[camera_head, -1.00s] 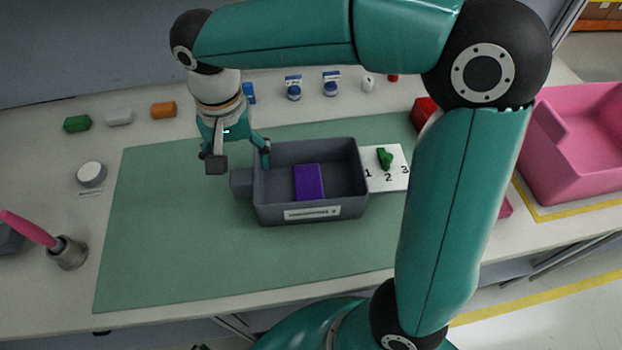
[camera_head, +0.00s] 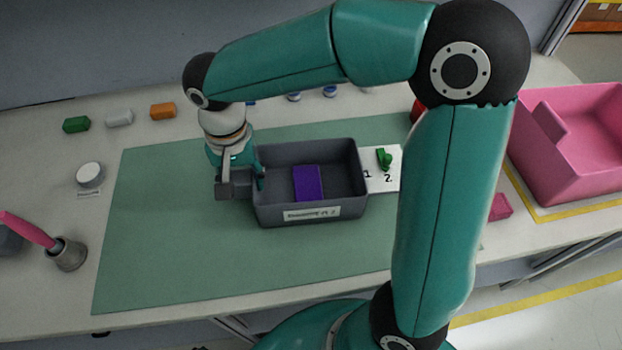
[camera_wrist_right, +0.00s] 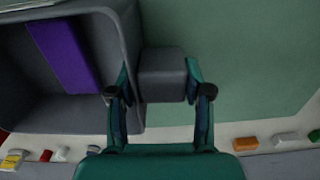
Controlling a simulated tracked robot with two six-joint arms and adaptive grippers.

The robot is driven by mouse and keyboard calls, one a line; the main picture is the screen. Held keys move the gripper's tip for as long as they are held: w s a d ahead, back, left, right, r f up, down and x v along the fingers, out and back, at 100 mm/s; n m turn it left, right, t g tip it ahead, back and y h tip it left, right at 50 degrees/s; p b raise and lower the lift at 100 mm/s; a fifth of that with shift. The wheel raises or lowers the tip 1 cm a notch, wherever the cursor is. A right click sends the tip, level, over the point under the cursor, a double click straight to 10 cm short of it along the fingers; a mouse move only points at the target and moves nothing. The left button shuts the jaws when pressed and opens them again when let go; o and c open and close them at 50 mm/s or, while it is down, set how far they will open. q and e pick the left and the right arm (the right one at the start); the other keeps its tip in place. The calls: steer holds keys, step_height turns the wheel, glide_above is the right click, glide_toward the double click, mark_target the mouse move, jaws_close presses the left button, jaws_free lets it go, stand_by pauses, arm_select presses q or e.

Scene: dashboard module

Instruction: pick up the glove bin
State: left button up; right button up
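The grey bin (camera_head: 310,212) stands on the green mat, with a purple block (camera_head: 307,183) lying inside and a white label on its front. I take it for the glove bin, but I cannot read the label. A grey block-like handle (camera_wrist_right: 162,75) sticks out from the bin's left side in the head view. My right gripper (camera_head: 240,182) is lowered at that handle. In the right wrist view its open fingers (camera_wrist_right: 160,88) stand on either side of the handle, with a small gap visible. My left gripper is not in view.
The green mat (camera_head: 170,250) is clear left of and in front of the bin. A white numbered card (camera_head: 380,180) with a green piece adjoins its right side. A pink bin (camera_head: 570,150) is far right. A round white object (camera_head: 89,174) and a cup (camera_head: 68,254) stand at left.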

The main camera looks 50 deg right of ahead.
jaws_close()
steer(key=shift+r, duration=0.2)
